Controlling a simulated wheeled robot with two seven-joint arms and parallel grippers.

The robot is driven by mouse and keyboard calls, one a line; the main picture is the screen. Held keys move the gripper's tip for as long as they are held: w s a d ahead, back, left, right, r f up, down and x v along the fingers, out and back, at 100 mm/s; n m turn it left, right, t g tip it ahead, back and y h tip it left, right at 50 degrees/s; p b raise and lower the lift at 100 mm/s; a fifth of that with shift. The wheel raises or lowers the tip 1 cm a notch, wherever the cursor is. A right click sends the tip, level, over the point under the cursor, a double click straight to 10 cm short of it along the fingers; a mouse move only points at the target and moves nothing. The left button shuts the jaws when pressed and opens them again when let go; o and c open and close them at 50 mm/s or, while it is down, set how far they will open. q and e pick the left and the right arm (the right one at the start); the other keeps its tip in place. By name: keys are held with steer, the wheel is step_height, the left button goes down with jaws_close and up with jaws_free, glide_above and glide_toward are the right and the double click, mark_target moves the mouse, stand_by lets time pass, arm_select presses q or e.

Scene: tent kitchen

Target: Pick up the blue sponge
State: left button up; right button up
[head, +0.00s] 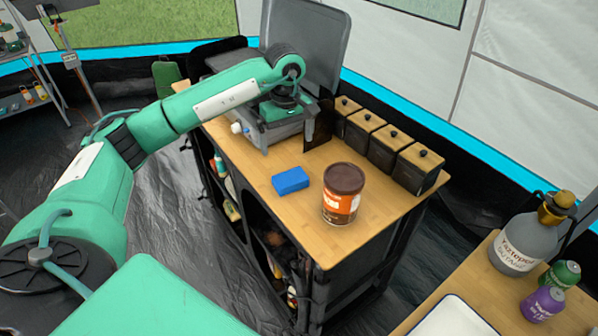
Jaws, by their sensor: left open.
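The blue sponge (290,180) lies flat on the wooden top of the kitchen stand (275,215), near its front edge and left of a brown canister. My left arm reaches in from the left over the stand. My left gripper (310,122) is at the stove's right side, beyond the sponge and apart from it. It is open, with nothing seen in it; its fingers are dark and partly hard to make out against the stove. My right gripper is not in view.
The canister (342,194) stands close to the sponge's right. Several black boxes with wooden lids (390,148) line the back edge. A grey stove (262,135) with a raised lid stands at the left end. Another table with a bottle (522,243) and cans is at lower right.

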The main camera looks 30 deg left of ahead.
arm_select(q)
steer(key=p, duration=0.2)
glide_above(290, 177)
step_height(290, 177, down, 8)
steer(key=shift+s+a+r, duration=0.1)
steer(key=shift+r, duration=0.05)
steer(key=shift+f, duration=0.45)
step_height(290, 177, down, 4)
steer(key=shift+f+p, duration=0.15)
steer(key=shift+p, duration=0.75)
steer(key=shift+f, duration=0.35)
steer(key=c, duration=0.8)
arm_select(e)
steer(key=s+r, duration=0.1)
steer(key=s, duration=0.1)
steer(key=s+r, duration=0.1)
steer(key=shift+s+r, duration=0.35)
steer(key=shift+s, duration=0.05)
